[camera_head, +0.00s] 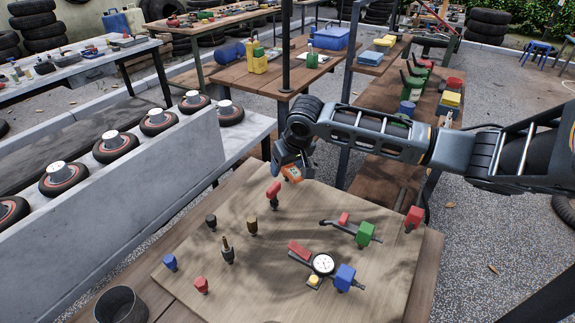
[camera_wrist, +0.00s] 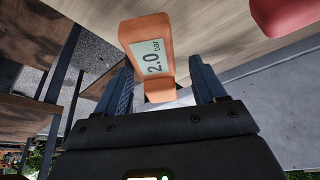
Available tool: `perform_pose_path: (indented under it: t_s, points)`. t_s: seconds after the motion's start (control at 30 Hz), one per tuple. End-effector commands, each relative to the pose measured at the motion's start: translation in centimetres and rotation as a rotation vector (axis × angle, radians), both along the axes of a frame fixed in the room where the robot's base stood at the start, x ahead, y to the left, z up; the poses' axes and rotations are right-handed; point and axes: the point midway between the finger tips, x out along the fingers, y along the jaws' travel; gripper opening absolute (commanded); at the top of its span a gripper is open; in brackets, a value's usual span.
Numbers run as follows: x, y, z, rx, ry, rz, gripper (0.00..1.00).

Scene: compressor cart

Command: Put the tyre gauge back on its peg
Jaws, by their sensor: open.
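An orange tyre gauge with a pale display reading 2.0 bar (camera_wrist: 152,57) lies between the fingers of my gripper (camera_wrist: 163,84) in the wrist view. The fingers are open, with a gap showing on each side of the gauge's lower end. In the head view the orange gauge (camera_head: 292,173) shows just below my gripper (camera_head: 290,160), at the far edge of the wooden board (camera_head: 215,255). I cannot tell whether it is on a peg; no peg for it shows clearly.
A red-topped item (camera_head: 273,190) stands close in front of the gauge. A dial gauge with a red handle (camera_head: 322,264), a green-handled tool (camera_head: 364,234) and several fittings occupy the board. A dark cup (camera_head: 121,305) stands front left. A grey wall (camera_head: 130,215) runs along the left.

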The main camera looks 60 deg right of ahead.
Motion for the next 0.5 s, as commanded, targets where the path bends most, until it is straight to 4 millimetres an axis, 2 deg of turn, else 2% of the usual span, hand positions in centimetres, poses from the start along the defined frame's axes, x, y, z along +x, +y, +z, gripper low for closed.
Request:
perform_pose_path:
  t_s: [0.4,0.5]
  points:
    - [-1.9,1.3,5.5,0.0,-0.003,0.001,0.7]
    - [-2.2,1.5,6.4,0.0,-0.002,0.0,0.7]
